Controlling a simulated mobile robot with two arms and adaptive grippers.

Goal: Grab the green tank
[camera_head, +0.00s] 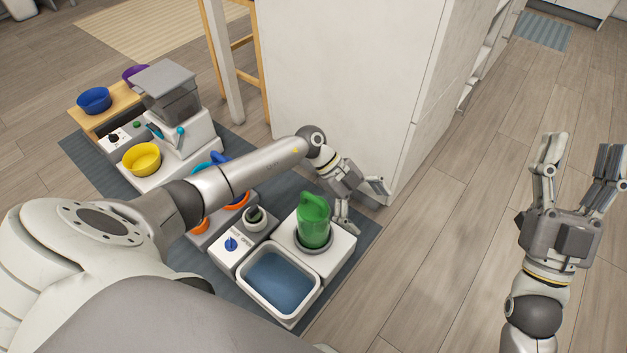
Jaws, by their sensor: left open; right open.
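The green tank (313,222) stands upright on a round grey seat in a white base (337,254). It has a loop-shaped handle at its top. My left gripper (366,203) is open just to the right of and behind the tank, with its fingers pointing down and right. One finger overlaps the tank's right side in the picture; I cannot tell whether it touches. My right gripper (580,150) is open and empty, up over the floor at the far right, well away from the tank.
A basin of blue water (308,290) and a white unit with a blue knob (231,243) stand beside the base. A yellow bowl (142,157) and a grey-topped feeder (167,85) are at the left. A white cabinet (345,90) rises behind. Floor at right is clear.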

